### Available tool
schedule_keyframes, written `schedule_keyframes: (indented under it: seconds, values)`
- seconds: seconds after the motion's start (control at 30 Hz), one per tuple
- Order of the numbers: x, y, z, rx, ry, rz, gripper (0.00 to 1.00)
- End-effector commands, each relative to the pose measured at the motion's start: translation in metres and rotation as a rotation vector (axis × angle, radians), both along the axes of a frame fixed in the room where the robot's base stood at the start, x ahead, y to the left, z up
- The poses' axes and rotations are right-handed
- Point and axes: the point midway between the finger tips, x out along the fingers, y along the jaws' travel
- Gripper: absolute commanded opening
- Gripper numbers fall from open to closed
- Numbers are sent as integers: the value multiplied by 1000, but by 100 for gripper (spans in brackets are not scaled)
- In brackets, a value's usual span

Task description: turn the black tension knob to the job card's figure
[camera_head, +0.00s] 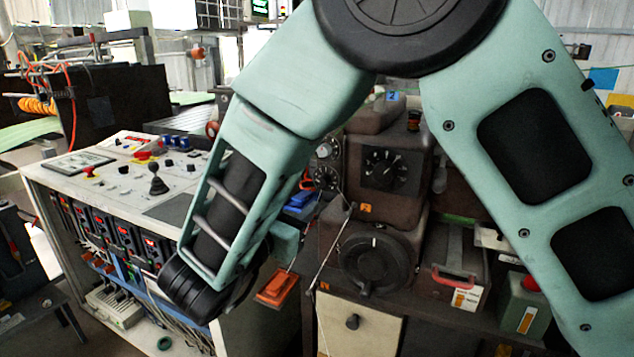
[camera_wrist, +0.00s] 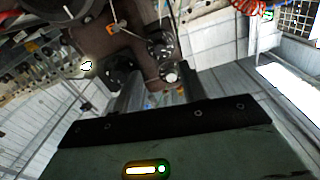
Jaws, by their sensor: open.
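A brown machine housing (camera_head: 405,140) stands right of centre in the head view. A black pointer knob with a dial (camera_head: 384,168) is on its front. A larger black round dial (camera_head: 375,262) sits below it, and smaller dials (camera_head: 325,151) are to the left. I cannot tell for sure which is the tension knob, and no figures are readable. In the wrist view black dials (camera_wrist: 160,48) show on the housing beyond the fingers. My gripper (camera_wrist: 161,92) is open there, its two dark fingers apart with nothing seen between them. My forearm hides most of it in the head view. I cannot identify the job card.
A control console (camera_head: 110,185) with buttons and a joystick stands at the left. An orange tag (camera_head: 276,287) and a thin metal rod (camera_head: 332,248) are near my forearm. A red-handled box (camera_head: 455,288) and a green container (camera_head: 522,308) stand at the lower right.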

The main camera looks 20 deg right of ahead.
Motion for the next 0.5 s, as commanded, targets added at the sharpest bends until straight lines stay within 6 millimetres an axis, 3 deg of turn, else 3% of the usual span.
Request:
schedule_keyframes:
  seconds: [0.3, 0.5]
  values:
    - [41, -46, 1, -1, 2, -3, 43]
    - [55, -59, 1, 0, 0, 0, 43]
